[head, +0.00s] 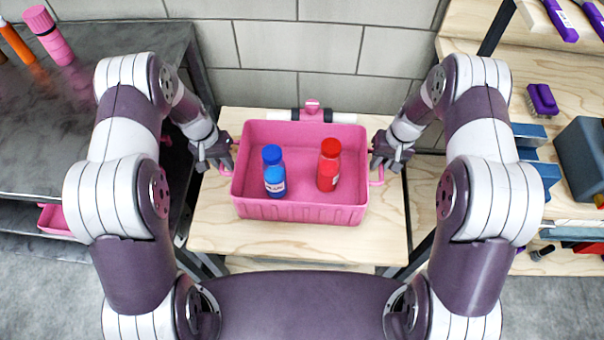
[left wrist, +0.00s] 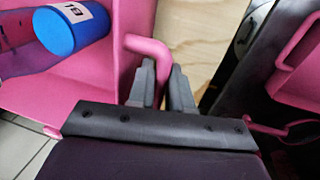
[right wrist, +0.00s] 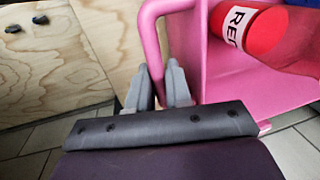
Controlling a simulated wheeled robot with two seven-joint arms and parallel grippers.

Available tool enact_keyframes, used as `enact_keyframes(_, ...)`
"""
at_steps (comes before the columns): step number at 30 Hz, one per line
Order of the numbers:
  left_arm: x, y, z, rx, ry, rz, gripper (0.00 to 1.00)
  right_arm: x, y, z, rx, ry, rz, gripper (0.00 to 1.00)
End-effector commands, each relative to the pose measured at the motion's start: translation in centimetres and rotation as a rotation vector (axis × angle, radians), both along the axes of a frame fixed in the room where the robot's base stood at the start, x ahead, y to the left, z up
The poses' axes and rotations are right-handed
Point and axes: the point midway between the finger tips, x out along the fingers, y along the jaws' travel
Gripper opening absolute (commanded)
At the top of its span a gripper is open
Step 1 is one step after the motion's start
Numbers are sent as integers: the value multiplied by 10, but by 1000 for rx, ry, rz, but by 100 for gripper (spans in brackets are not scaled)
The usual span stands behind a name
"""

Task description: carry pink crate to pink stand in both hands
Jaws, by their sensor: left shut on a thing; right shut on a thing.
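The pink crate (head: 300,212) is level in front of me at a light wooden table (head: 230,235); I cannot tell whether it rests on the top or hangs just above it. A blue bottle (head: 274,172) and a red bottle (head: 329,165) stand upright inside. My left gripper (head: 230,160) is shut on the crate's left handle, a pink bar (left wrist: 148,46) between its fingers in the left wrist view. My right gripper (head: 375,165) is shut on the right handle, which shows in the right wrist view (right wrist: 152,40). I cannot make out a pink stand.
A dark metal bench (head: 90,110) at left holds a pink bottle (head: 50,38) and an orange one. A pink bin (head: 54,220) sits on its lower shelf. Wooden shelving (head: 480,30) with a purple brush (head: 542,99) and blue-grey bins stands right. A grey block wall is behind.

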Motion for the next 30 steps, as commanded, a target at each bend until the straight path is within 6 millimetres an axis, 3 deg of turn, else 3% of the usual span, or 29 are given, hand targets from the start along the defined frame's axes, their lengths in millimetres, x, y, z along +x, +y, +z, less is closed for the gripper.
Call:
enact_keyframes(8, 1, 0, 10, 1, -2, 0, 0, 1, 0, 10, 0, -3, -1, 0)
enact_keyframes(18, 1, 0, 53, 1, -2, 0, 0, 1, 0, 53, 0, -2, 0, 0)
enact_keyframes(30, 1, 0, 51, 1, -2, 0, 0, 1, 0, 51, 0, -2, 0, 0)
